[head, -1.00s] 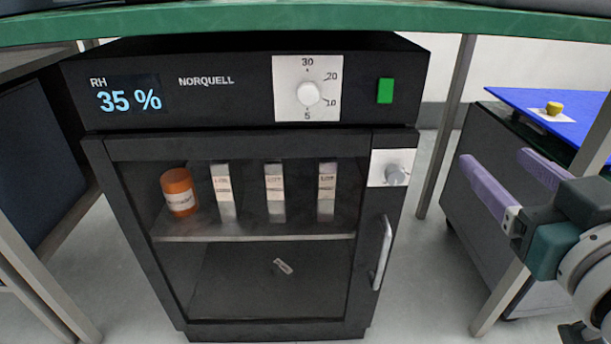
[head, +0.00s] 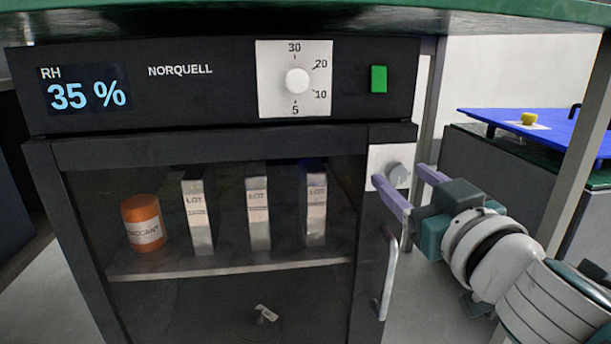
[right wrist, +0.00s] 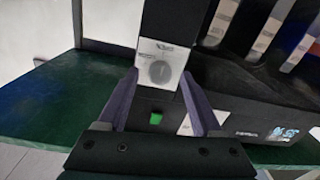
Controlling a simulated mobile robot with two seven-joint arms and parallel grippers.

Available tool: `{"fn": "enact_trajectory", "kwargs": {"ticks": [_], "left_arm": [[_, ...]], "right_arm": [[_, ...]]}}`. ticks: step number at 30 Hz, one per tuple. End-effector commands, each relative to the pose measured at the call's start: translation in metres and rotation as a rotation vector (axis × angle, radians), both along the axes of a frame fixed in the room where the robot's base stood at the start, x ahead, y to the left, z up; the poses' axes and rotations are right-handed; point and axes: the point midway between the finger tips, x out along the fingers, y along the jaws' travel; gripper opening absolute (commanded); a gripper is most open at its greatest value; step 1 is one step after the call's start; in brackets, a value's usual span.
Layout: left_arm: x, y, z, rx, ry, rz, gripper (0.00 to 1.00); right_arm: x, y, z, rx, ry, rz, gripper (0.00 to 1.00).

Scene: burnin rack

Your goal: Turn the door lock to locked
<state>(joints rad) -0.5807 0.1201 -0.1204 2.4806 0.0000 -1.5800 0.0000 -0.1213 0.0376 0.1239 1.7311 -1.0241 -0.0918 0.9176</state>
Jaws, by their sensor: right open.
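The door lock is a round grey knob (head: 398,174) on a white plate (head: 378,160) at the upper right of the black cabinet's door side. It also shows in the right wrist view as a grey knob (right wrist: 160,72) on its plate, ahead of the jaws. My right gripper (head: 405,176) has purple fingers, open, with the knob at or between the fingertips in the head view. I cannot tell whether a finger touches it. In the right wrist view the fingers (right wrist: 157,85) stand apart on either side of the knob's plate. My left gripper is not in view.
The cabinet door has a glass pane and a vertical handle (head: 387,275) just below the lock. Inside are an orange jar (head: 142,222) and several white boxes (head: 257,207). Above are a dial (head: 297,81) and a green button (head: 378,79). A table leg (head: 570,140) stands at right.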

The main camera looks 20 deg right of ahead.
Motion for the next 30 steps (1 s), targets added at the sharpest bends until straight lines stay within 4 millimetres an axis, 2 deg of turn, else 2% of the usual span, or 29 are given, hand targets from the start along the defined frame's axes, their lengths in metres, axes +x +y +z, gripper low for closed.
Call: {"fn": "enact_trajectory", "kwargs": {"ticks": [4,12,30], "left_arm": [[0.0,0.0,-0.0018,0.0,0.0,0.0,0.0],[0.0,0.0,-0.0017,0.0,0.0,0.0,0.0],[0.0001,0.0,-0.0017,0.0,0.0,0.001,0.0]], "right_arm": [[0.0101,-0.0024,0.0,-0.003,0.0,-0.001,0.67],[0.0112,-0.0026,0.0,-0.001,0.001,-0.001,0.67],[0.0109,-0.0025,-0.0001,-0.001,0.001,-0.001,0.0]]}}
